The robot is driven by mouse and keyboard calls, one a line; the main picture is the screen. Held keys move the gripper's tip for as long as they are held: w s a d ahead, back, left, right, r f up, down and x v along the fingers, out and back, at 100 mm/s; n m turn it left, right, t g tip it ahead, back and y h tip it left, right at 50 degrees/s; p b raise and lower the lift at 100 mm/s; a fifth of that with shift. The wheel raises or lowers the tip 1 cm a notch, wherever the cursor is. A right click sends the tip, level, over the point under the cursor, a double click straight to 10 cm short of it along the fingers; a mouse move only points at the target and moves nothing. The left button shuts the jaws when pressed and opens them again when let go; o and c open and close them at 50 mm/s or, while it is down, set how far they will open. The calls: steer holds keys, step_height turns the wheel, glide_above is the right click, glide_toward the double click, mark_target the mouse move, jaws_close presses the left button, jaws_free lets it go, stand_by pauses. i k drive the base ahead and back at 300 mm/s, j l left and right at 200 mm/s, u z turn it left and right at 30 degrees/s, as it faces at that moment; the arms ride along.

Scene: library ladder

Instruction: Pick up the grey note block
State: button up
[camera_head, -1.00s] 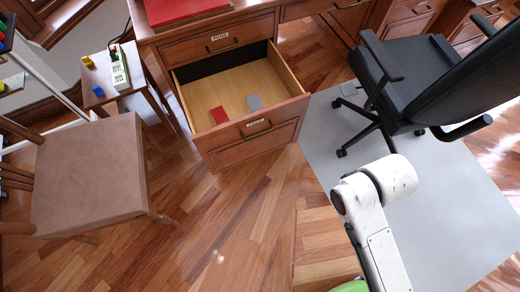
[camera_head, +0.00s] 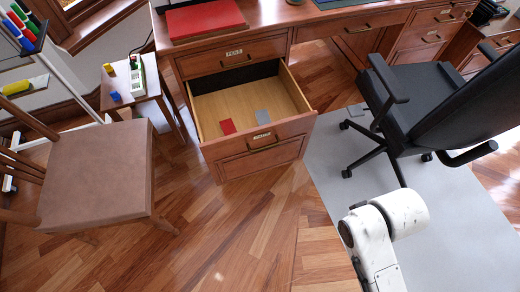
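The grey note block (camera_head: 262,117) lies flat in the open desk drawer (camera_head: 222,104), near its front wall. A red block (camera_head: 227,127) lies to its left in the same drawer, apart from it. The rest of the drawer floor looks bare. A white link of my arm shows at the lower right, over the floor and the grey mat, well apart from the drawer. My gripper is not in the picture.
A brown chair (camera_head: 97,174) stands to the left, and a small side table (camera_head: 116,98) with small items is behind it. A black office chair (camera_head: 420,85) stands on a grey mat (camera_head: 350,185) at right. Wooden floor (camera_head: 225,225) before the drawer is clear.

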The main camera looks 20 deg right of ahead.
mark_target(262, 116)
steer(key=i+l, duration=0.1)
steer(key=i, duration=0.4)
steer(key=i+l, duration=0.1)
steer(key=i, duration=0.4)
steer(key=i+l, duration=0.1)
steer(key=i, duration=0.4)
